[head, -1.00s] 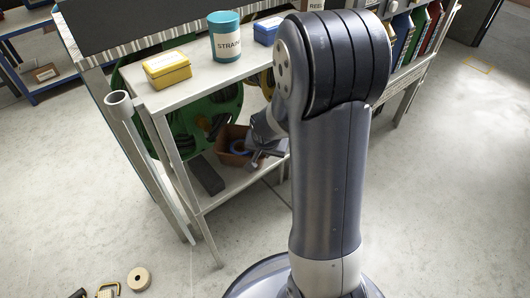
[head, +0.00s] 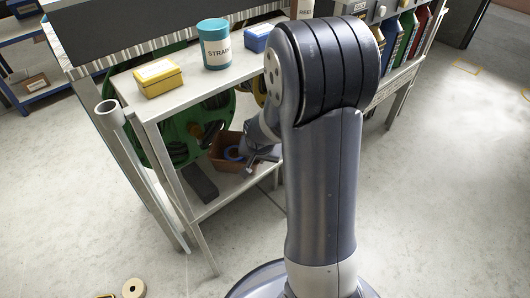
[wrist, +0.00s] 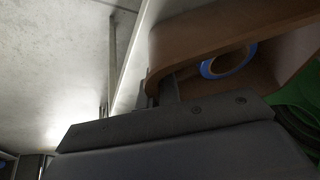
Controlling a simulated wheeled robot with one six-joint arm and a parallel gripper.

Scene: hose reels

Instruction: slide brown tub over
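The brown tub (head: 219,160) stands on the lower shelf of the bench, with a blue-edged ring (head: 233,153) inside it. In the wrist view the tub (wrist: 215,42) fills the upper right, and the ring (wrist: 228,62) lies in it. My gripper (head: 256,162) is low at the tub's right side in the head view. In the wrist view a dark finger of my gripper (wrist: 168,90) overlaps the tub's near corner; I cannot tell whether it touches. The finger gap is hidden.
A dark block (head: 201,183) lies on the lower shelf left of the tub. A green hose reel (head: 185,130) is behind. A slanted pipe (head: 135,165) leans at the left.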

